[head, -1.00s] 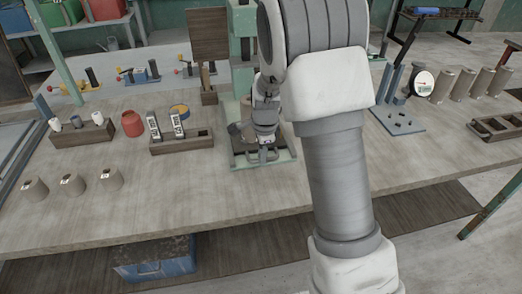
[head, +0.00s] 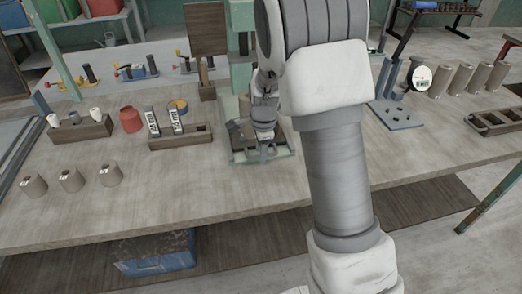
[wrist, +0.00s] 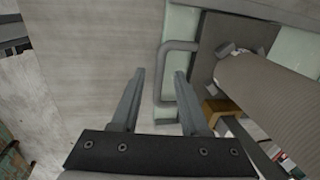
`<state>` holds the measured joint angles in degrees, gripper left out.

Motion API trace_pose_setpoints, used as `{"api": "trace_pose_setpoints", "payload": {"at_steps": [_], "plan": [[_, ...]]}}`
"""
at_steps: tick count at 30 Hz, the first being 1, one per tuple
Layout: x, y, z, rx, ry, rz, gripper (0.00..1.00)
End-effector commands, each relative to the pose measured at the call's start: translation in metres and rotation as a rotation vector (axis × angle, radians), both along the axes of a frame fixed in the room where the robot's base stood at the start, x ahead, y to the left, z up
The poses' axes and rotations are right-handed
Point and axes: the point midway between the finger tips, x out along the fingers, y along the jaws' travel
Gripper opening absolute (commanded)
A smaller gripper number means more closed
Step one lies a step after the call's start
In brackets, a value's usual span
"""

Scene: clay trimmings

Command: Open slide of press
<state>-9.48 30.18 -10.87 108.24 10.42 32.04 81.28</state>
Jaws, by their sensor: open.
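The press is a pale green frame (head: 240,18) behind my arm, with a pale green base (head: 280,157) on the table. In the wrist view its slide is a dark plate (wrist: 207,50) on the green base, with a grey U-shaped handle (wrist: 180,45) on its near side. My gripper (wrist: 159,72) is open and empty. Its two fingers lie on either side of the handle's long bar; contact is not clear. In the head view my gripper (head: 263,143) is over the press base, and my arm hides part of the press.
A grey-brown cylinder (wrist: 270,95) is close to the right of my fingers. A wooden rack (head: 195,140) stands left of the press, and a blue stand (head: 400,115) stands to the right. The table's front (head: 200,205) is clear.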

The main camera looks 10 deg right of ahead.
Motion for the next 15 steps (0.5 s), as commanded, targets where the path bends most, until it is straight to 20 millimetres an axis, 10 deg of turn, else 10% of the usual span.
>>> {"api": "trace_pose_setpoints", "payload": {"at_steps": [15], "plan": [[-0.014,0.0,0.084,0.001,-0.006,0.0,0.45]]}}
